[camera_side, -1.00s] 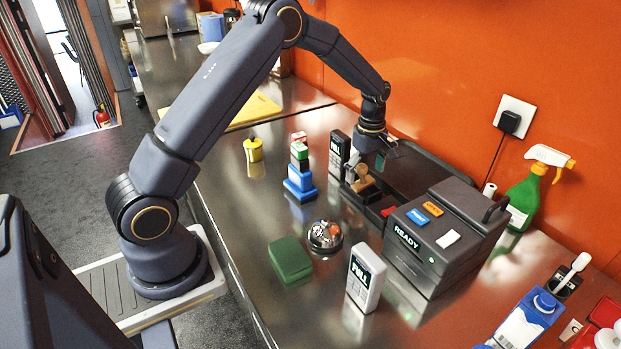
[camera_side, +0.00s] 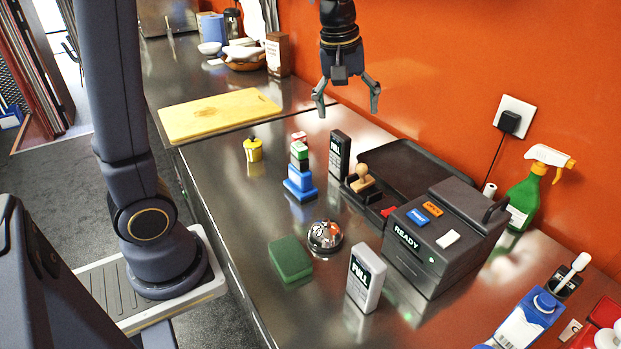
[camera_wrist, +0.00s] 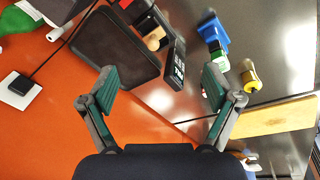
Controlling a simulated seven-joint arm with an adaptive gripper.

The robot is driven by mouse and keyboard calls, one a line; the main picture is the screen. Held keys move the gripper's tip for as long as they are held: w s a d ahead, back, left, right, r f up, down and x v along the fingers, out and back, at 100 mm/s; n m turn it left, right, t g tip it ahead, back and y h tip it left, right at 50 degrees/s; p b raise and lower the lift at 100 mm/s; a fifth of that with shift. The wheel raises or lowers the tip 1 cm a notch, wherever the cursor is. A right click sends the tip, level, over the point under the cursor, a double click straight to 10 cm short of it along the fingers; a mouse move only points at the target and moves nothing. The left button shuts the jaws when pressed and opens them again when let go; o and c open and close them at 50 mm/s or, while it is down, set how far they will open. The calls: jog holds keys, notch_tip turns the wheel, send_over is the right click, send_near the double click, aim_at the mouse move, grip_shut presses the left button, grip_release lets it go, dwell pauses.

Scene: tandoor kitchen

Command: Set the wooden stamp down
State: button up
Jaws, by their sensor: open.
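The wooden stamp (camera_side: 362,177), with a pale round knob handle, stands upright in a small dark holder beside the black tray, next to a black handheld device. It also shows in the wrist view (camera_wrist: 154,40). My gripper (camera_side: 346,112) is open and empty, raised high above the counter and well clear of the stamp. In the wrist view my gripper's two fingers (camera_wrist: 160,85) are spread wide with nothing between them.
A black tray (camera_side: 425,163) lies by the orange wall, behind a dark machine (camera_side: 440,240) marked READY. A black device (camera_side: 339,155), a blue stamp (camera_side: 300,184), a bell (camera_side: 325,236) and a green block (camera_side: 290,258) stand nearby. A cutting board (camera_side: 219,114) lies further back.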

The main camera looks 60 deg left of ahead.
jog(key=s+d+m+t, duration=0.3)
jog(key=s+m, duration=0.7)
jog(key=s, duration=0.8)
jog(key=shift+s+d+f+m, duration=0.15)
jog(key=shift+d+f+m, duration=0.1)
jog(key=shift+f+m, duration=0.15)
